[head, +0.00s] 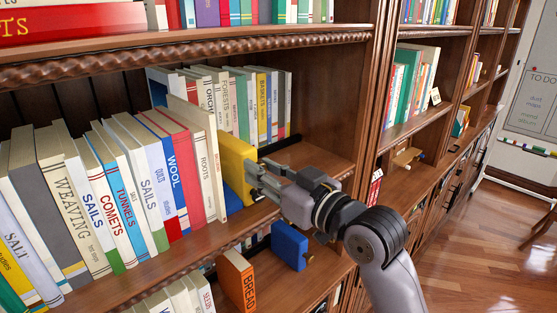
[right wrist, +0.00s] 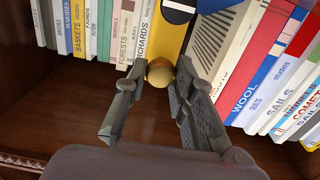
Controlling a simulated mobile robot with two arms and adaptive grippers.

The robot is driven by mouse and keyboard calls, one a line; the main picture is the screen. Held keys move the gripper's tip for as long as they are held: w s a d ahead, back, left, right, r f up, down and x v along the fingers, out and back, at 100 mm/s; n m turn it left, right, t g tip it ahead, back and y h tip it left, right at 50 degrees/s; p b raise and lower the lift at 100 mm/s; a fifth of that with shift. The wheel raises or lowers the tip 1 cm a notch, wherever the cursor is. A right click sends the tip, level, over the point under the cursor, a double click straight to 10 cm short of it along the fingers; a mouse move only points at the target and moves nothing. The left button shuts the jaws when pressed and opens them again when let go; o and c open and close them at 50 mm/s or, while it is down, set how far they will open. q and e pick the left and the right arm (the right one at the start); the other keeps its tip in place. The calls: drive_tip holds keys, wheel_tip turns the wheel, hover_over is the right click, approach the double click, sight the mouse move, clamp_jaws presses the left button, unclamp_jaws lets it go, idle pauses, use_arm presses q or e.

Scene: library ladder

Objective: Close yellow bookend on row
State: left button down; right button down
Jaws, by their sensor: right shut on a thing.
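The yellow bookend (head: 236,163) stands on the middle shelf at the right end of the front row of books (head: 140,180). It appears to be against or very near the pale ROOTS book (head: 206,160). In the right wrist view the yellow bookend (right wrist: 172,38) has a round wooden knob (right wrist: 160,72) on its near face. My right gripper (head: 256,176) is at the bookend's right side. In the right wrist view its two fingers (right wrist: 158,78) are shut on the knob, one on each side. My left gripper is not in view.
A second row of books (head: 240,98) stands behind, with a dark bar (head: 280,145) near its right end. The shelf right of my gripper is bare. A blue bookend (head: 289,245) and an orange BREAD book (head: 236,278) are on the shelf below. A wooden upright (head: 372,100) bounds the bay.

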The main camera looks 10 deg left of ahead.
drive_tip(key=shift+s+a, duration=0.1)
drive_tip(key=shift+f, duration=0.15)
drive_tip(key=c, duration=1.8)
unclamp_jaws()
drive_tip(key=o, duration=0.4)
drive_tip(key=shift+s, duration=0.1)
drive_tip(key=shift+o, duration=0.2)
drive_tip(key=v, duration=1.2)
